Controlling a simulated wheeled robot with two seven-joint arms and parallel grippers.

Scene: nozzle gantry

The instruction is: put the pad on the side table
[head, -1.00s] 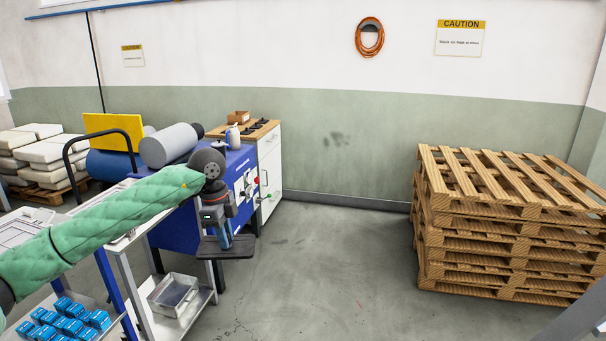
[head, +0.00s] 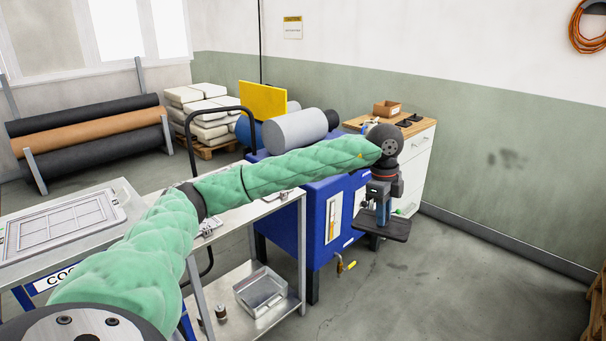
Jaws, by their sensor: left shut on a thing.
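My left gripper (head: 382,211) is at the end of my green-sleeved arm, right of centre. It points down and is shut on a flat dark pad (head: 394,229). The pad is held roughly level in the air, in front of the blue machine and above the floor. Two surfaces are near: a metal table (head: 262,207) with a lower shelf, partly behind my arm, and a white cabinet (head: 417,165) with a wooden top behind the gripper. I cannot tell which is called the side table. My right gripper is out of view.
The blue machine (head: 315,222) with a grey roller (head: 294,132) stands beyond the metal table. A grey framed tray (head: 62,222) lies at left. A metal bin (head: 261,292) sits on the lower shelf. Floor (head: 440,290) at right is clear.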

